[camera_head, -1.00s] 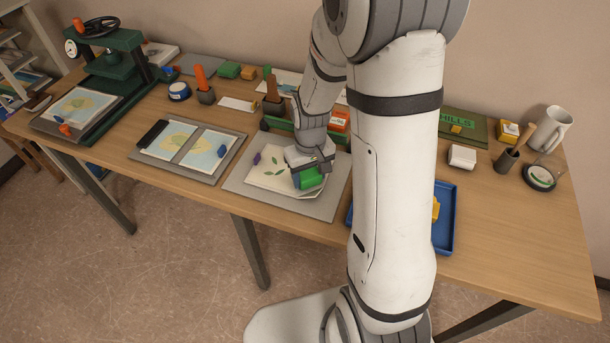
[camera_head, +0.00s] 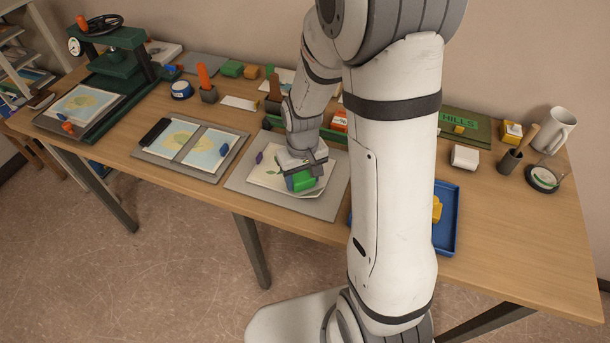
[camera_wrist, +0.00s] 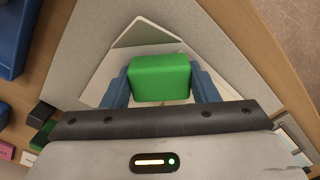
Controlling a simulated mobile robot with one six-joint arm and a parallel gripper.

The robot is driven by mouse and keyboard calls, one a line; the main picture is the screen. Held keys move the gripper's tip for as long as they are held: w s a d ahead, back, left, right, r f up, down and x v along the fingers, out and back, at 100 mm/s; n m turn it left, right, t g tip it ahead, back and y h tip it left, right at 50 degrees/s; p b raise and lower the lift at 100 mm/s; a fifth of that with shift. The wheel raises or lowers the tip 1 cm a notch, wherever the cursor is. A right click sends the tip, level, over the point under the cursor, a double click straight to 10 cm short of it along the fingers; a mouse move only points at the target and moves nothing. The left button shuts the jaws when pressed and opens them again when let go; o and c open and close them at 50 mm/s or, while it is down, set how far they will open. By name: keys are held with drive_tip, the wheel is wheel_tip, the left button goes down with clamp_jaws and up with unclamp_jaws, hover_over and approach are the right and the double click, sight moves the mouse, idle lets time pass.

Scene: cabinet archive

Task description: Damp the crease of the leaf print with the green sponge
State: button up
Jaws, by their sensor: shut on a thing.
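The green sponge (camera_head: 301,181) is held between the two fingers of my gripper (camera_head: 303,175). In the wrist view the green sponge (camera_wrist: 159,78) sits squarely between the blue fingers of my gripper (camera_wrist: 160,84). The leaf print (camera_head: 266,177) is a pale sheet with green leaves, lying on a grey board (camera_head: 237,181). My gripper and the sponge are over the right part of the print and hide it there. I cannot tell whether the sponge touches the paper. The crease is not clearly visible; a corner of the sheet (camera_wrist: 145,33) shows beyond the sponge.
A purple piece (camera_head: 259,158) lies on the print's left part. A blue tray (camera_head: 446,240) with a yellow object stands to the right, partly behind my arm. A board with two map sheets (camera_head: 222,169) lies to the left. A green box (camera_head: 272,122) stands behind.

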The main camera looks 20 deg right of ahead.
drive_tip(key=shift+d, duration=0.1)
drive_tip(key=shift+w+d, duration=0.2)
drive_tip(key=shift+d, duration=0.9)
drive_tip(key=shift+a, duration=0.15)
drive_tip(key=shift+s+a, duration=0.2)
drive_tip(key=shift+a, duration=0.85)
drive_tip(key=shift+d, duration=0.15)
drive_tip(key=shift+w+d, duration=0.2)
drive_tip(key=shift+d, duration=0.85)
